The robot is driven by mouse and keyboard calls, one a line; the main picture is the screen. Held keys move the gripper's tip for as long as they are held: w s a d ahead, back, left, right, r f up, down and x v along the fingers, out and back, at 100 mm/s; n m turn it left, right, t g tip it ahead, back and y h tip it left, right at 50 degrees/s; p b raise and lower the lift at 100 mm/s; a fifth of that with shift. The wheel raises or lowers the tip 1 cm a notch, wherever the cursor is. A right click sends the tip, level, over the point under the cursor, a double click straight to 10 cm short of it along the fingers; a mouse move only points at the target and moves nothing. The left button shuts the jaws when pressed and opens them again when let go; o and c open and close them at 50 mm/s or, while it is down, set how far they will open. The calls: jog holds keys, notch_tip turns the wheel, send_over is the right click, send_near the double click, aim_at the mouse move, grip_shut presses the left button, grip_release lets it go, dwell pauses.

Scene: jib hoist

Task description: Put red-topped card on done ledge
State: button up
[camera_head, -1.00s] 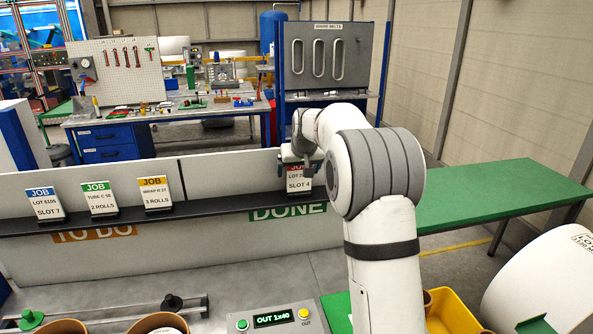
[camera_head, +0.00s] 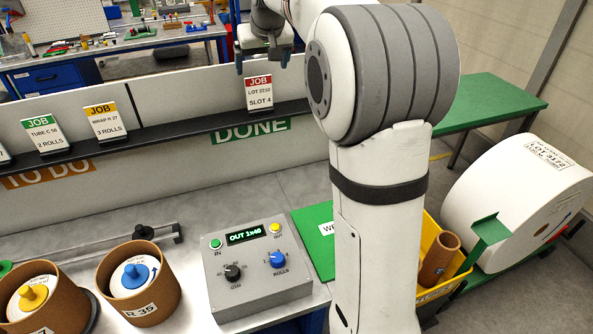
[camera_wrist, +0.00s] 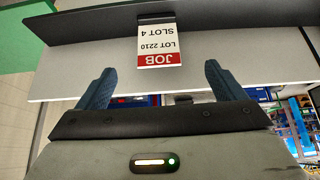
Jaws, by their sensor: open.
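The red-topped card (camera_head: 259,93), marked LOT 2210 SLOT 4, stands upright on the dark ledge (camera_head: 200,131) above the green DONE label (camera_head: 252,130). It also shows upside down in the wrist view (camera_wrist: 160,45). My gripper (camera_head: 262,62) is just above and behind the card in the head view. In the wrist view its two blue fingers (camera_wrist: 162,85) are apart, with the card beyond their tips and clear of them. Nothing is between the fingers.
A green-topped card (camera_head: 44,135) and a yellow-topped card (camera_head: 106,121) stand on the ledge to the left, above the orange TO DO label (camera_head: 48,174). A control box (camera_head: 255,270) and cardboard tubes (camera_head: 137,283) are in front. The ledge between yellow and red cards is clear.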

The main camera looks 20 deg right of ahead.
jog(key=s+a+f+g, duration=0.1)
jog(key=s+f, duration=0.4)
jog(key=s, duration=0.7)
jog(key=s+a+f, duration=0.1)
jog(key=s+f, duration=0.4)
jog(key=s, duration=0.7)
jog(key=s+a+f+g, duration=0.1)
jog(key=s+f, duration=0.4)
jog(key=s, duration=0.8)
jog(key=shift+a+g, duration=0.25)
jog(key=shift+g, duration=0.05)
jog(key=b+x, duration=0.2)
jog(key=x, duration=0.1)
jog(key=shift+s+b, duration=0.3)
